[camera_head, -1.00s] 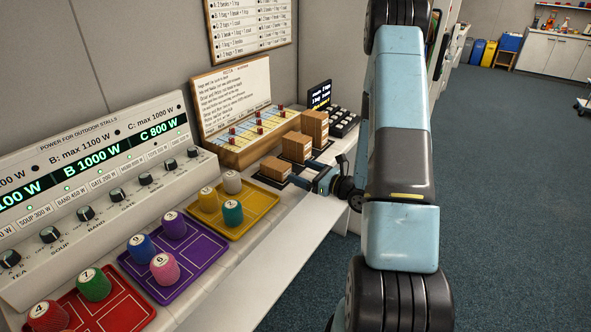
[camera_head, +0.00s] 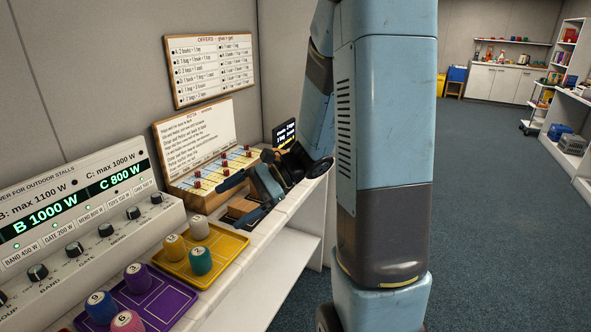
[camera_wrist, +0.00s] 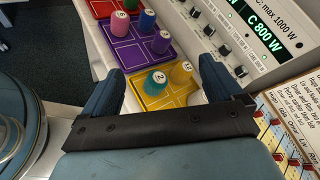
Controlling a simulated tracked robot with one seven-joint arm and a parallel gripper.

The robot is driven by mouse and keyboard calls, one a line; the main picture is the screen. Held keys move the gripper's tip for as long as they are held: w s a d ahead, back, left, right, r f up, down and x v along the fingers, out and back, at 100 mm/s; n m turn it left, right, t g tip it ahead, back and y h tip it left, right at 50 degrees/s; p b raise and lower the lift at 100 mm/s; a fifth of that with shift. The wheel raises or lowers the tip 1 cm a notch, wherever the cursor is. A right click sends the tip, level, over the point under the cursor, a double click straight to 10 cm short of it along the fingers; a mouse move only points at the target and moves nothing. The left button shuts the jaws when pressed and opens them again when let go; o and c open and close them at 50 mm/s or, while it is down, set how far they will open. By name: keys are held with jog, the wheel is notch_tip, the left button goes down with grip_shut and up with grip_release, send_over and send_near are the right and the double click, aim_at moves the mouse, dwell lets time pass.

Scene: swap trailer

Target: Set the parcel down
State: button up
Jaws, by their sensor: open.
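My gripper (camera_head: 236,203) is open over the counter, in front of the rota board. In the wrist view its two dark blue fingers are spread wide (camera_wrist: 162,66), with no parcel seen between them. The rest of the boxes there are hidden behind my gripper and arm. I cannot tell whether the fingers touch the box.
The power panel (camera_head: 75,222) and the rota board (camera_head: 200,140) back the counter. Open floor (camera_head: 480,220) lies to the right.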

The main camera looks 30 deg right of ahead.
jog(key=s+d+r+n+t+h, duration=0.2)
jog(key=s+d+r+n+h, duration=0.2)
jog(key=s+r+n+h, duration=0.2)
jog(key=s+d+r+n+t+h, duration=0.2)
jog(key=s+d+r+n+h, duration=0.1)
jog(key=s+r+n+h, duration=0.3)
jog(key=s+r+h, duration=0.1)
jog(key=s, duration=0.1)
jog(key=shift+s+d+r+n, duration=0.25)
jog(key=shift+s+d+n, duration=0.05)
jog(key=shift+d, duration=0.1)
